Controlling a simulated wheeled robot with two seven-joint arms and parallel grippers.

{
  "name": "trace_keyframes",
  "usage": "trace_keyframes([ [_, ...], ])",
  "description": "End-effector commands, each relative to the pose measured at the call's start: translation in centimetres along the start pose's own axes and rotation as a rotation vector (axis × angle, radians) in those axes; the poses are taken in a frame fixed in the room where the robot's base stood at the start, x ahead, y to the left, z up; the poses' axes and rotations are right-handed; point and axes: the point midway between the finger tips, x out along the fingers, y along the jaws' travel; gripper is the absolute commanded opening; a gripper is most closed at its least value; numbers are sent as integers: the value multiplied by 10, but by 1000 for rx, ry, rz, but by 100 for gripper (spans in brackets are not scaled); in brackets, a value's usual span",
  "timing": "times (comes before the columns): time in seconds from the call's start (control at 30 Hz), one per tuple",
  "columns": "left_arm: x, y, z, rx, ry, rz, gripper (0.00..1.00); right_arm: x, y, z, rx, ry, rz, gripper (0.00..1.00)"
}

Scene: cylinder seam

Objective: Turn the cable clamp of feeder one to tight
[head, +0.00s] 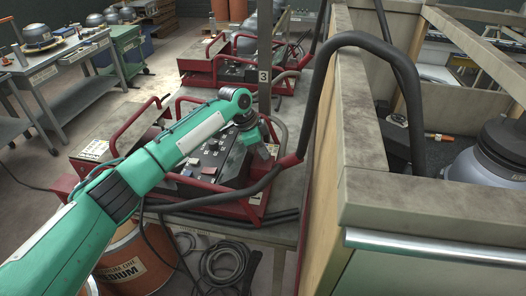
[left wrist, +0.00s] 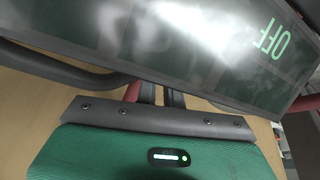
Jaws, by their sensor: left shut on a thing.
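A red-framed wire feeder (head: 225,195) with a dark control panel stands on the grey bench in the head view. My left arm reaches over it from the left. My left gripper (head: 268,152) points down at the feeder's right end, by the thick dark cable (head: 235,197). In the left wrist view, its fingers (left wrist: 158,95) show only in part, below a dark panel (left wrist: 190,50) with an upside-down OFF. The gripper is shut on a small part at the feeder, apparently the cable clamp. The clamp's shape and setting are hidden. My right gripper is not in view.
A second red-framed feeder (head: 235,70) stands behind, near a post marked 3. The cable arches up over a wood-and-grey partition (head: 385,185) on the right. An orange drum (head: 130,262) and coiled cables (head: 222,262) are below. A green cart (head: 127,48) stands at the back left.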

Motion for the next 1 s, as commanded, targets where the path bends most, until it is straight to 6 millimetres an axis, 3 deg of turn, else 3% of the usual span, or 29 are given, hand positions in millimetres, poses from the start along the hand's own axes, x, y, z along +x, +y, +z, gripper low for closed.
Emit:
trace_keyframes([
  [0.4,2,-2,1,221,-2,92,0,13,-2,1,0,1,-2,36],
  [1.0,0,-2,1,273,-3,112,0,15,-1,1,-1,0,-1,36],
])
